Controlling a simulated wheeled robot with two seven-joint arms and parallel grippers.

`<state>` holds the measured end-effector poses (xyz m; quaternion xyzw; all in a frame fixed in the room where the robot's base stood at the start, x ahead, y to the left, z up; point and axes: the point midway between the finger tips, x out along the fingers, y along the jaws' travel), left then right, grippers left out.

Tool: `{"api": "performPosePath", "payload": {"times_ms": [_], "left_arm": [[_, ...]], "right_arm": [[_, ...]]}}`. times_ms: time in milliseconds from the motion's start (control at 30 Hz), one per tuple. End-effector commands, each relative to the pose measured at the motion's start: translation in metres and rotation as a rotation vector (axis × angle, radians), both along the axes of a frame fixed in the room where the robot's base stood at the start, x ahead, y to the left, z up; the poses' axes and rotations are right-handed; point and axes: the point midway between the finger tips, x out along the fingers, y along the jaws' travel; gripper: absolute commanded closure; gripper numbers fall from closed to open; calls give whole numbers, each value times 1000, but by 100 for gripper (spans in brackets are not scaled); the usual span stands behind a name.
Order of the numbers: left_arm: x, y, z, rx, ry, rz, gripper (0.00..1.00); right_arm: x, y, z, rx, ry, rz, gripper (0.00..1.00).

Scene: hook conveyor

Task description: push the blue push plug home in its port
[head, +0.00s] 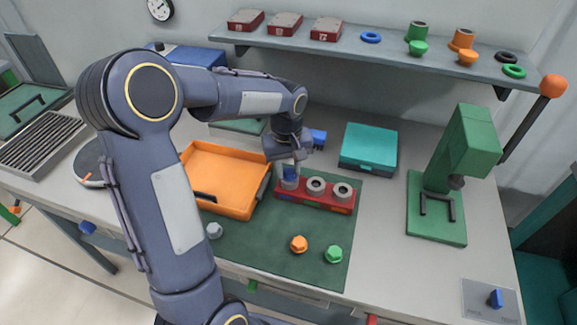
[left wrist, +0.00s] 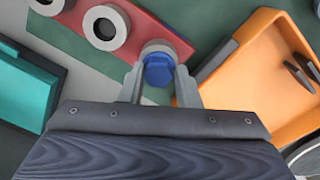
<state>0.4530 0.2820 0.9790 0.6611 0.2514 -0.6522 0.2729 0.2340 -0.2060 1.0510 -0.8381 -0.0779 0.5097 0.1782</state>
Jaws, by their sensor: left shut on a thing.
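The blue push plug (head: 290,174) is at the left port of the red port block (head: 318,202), which has three pale ring-shaped ports in a row. My left gripper (head: 291,167) is over that left port, pointing down. In the left wrist view its two grey fingers (left wrist: 159,84) are on either side of the blue plug (left wrist: 158,70), closed on it. The pale port ring (left wrist: 158,48) shows right behind the plug. The plug lines up closely with the ring; how deep it sits I cannot tell. The other two ports (head: 316,186) look open. My right gripper is not in view.
An orange tray (head: 222,208) stands just left of the block. A teal box (head: 368,148) is behind it at right. Grey, orange (head: 299,243) and green (head: 334,253) plugs lie on the green mat in front. A green press (head: 440,195) stands farther right.

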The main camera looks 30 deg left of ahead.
Motion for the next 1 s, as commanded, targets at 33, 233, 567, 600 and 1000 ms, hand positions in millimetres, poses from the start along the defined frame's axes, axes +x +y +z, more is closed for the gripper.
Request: {"api": "performPosePath", "payload": {"times_ms": [33,233,567,600,1000], "left_arm": [[0,0,-1,0,0,0,95],[0,0,-2,0,0,0,59],[0,0,-2,0,0,0,45],[0,0,-1,0,0,0,45],[-1,1,55,0,-4,-1,45]], "right_arm": [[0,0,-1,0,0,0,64],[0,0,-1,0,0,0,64],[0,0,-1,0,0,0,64],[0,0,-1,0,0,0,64],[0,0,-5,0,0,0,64]]}}
